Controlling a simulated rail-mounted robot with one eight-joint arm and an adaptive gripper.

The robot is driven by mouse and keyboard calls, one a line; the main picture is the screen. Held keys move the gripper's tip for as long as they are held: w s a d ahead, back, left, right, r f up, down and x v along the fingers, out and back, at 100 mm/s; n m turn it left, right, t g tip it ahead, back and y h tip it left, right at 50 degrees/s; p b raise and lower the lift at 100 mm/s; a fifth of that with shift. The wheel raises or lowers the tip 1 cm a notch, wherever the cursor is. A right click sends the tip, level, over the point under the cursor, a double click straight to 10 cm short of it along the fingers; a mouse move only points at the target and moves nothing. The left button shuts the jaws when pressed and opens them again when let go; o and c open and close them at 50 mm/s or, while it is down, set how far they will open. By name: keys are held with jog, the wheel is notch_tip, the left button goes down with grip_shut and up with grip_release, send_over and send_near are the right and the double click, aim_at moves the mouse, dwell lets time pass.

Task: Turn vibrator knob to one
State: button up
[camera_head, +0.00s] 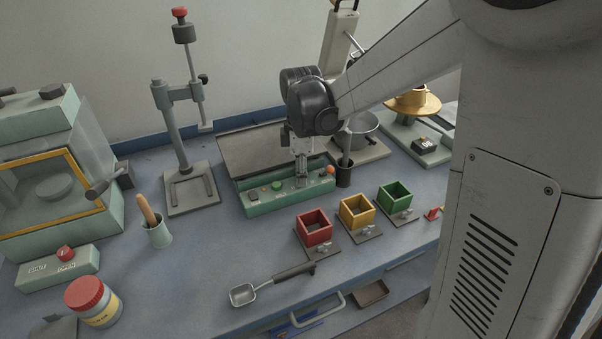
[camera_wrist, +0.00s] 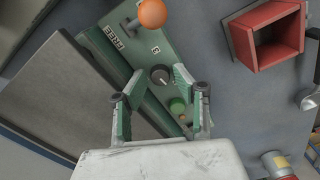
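The vibrator's green control box (camera_head: 262,205) stands at the front of a flat grey plate (camera_head: 238,155). In the wrist view a round dark knob (camera_wrist: 161,74) with a light pointer mark sits on the box (camera_wrist: 150,48). A round green button (camera_wrist: 177,106) is beside it, and an orange ball (camera_wrist: 152,13) is at the top end. My gripper (camera_wrist: 156,76) is open, its two fingers spread on either side of the knob; I cannot tell whether they touch it. In the head view my gripper (camera_head: 302,180) points down over the box and hides the knob.
Red (camera_head: 313,242), yellow (camera_head: 357,224) and green (camera_head: 396,205) square moulds stand in front right of the box. A scoop (camera_head: 243,295) lies at the front. A dark cup (camera_head: 343,176) is close to my gripper's right. A tall stand (camera_head: 175,125) rises to the left.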

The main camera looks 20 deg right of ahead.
notch_tip(320, 180, up, 12)
dwell(0.5)
jog(key=shift+f, duration=0.1)
jog(key=s+m+t+p, duration=0.1)
jog(key=s+m+t, duration=0.6)
jog(key=s+m, duration=0.7)
jog(key=s, duration=0.6)
jog(key=shift+s+m, duration=0.35)
jog(key=shift+m, duration=0.05)
jog(key=shift+f, duration=0.1)
jog(key=shift+c, duration=0.5)
